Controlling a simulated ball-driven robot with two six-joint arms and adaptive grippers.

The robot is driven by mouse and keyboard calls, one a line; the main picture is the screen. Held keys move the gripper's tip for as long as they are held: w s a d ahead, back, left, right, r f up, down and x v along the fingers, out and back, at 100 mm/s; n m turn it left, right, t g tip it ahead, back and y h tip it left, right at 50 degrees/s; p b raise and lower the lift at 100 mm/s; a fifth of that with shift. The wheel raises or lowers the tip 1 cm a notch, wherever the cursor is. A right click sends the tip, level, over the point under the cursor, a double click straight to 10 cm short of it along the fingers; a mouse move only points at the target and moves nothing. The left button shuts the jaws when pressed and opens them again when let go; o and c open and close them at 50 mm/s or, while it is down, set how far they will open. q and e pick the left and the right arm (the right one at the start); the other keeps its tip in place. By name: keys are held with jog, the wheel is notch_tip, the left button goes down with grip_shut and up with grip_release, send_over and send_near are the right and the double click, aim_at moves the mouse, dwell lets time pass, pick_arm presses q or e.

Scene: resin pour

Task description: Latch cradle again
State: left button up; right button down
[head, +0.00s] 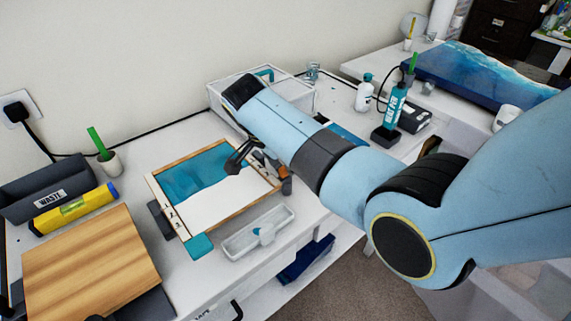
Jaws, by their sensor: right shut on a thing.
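The cradle (175,223) is a wooden-edged frame on the white bench, lying nearly flat. Its panel has a teal area (190,173) at the back and a white area in front. A teal block (199,247) sits at its front corner. My right gripper (250,157) is low over the cradle's back right part, its dark fingers pointing down. It is shut on a small dark part at that edge, mostly hidden by the fingers and arm. A small orange and dark piece (286,185) shows beside it at the cradle's right edge; I cannot tell whether this is the latch. My left gripper is out of view.
A white tray (236,247) lies in front of the cradle. A wooden board (90,262), a yellow level (75,209) and a grey waste bin (20,200) stand left. A white box (298,97) stands behind my right arm. Bottles (364,95) stand farther right.

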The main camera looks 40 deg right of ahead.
dwell(0.4)
jog(key=c, duration=1.6)
grip_release()
jog(key=shift+o, duration=0.2)
jog(key=v, duration=1.2)
jog(key=shift+d, duration=0.1)
